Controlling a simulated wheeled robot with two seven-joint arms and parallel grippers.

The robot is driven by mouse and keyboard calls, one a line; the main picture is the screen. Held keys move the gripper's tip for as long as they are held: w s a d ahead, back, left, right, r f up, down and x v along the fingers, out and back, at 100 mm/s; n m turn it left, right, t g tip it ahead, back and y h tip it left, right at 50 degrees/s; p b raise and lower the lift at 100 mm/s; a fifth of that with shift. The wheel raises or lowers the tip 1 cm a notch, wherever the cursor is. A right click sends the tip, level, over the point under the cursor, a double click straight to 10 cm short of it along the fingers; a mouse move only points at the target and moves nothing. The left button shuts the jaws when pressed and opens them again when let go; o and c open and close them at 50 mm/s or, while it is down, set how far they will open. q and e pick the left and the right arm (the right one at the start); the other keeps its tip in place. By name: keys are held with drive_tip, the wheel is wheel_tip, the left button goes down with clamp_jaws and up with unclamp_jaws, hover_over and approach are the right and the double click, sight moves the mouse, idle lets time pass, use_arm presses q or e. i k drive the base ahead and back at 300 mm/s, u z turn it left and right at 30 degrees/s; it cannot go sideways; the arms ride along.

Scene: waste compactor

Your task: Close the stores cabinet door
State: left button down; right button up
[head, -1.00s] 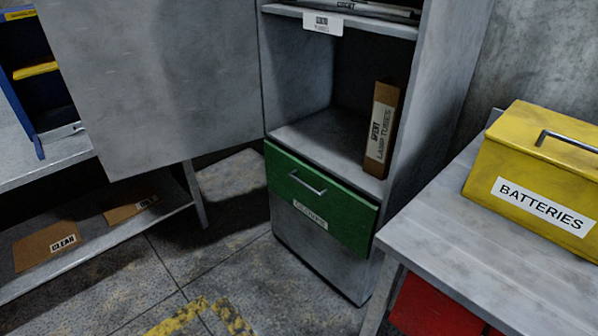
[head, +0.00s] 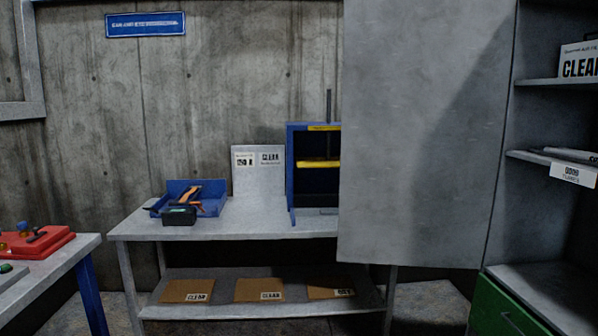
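The stores cabinet (head: 556,120) stands at the right edge of the head view, with its shelves exposed. Its grey door (head: 420,140) is swung wide open to the left, hinged on the cabinet's left side. The door hides part of the blue press behind it. No handle shows on the face of the door that I see. A green drawer (head: 505,308) is partly in view below the open compartment. Neither of my grippers is in view.
A grey bench (head: 260,228) against the back wall holds a blue tray (head: 213,192) with tools, a grey panel (head: 258,170) and the blue press (head: 304,170). Flattened cardboard lies on its lower shelf. Another table (head: 70,246) with a red tray (head: 35,243) stands at left.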

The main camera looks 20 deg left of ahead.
sight(425, 85)
drive_tip(key=u, duration=0.8)
drive_tip(key=i, duration=2.8)
drive_tip(key=z, duration=1.05)
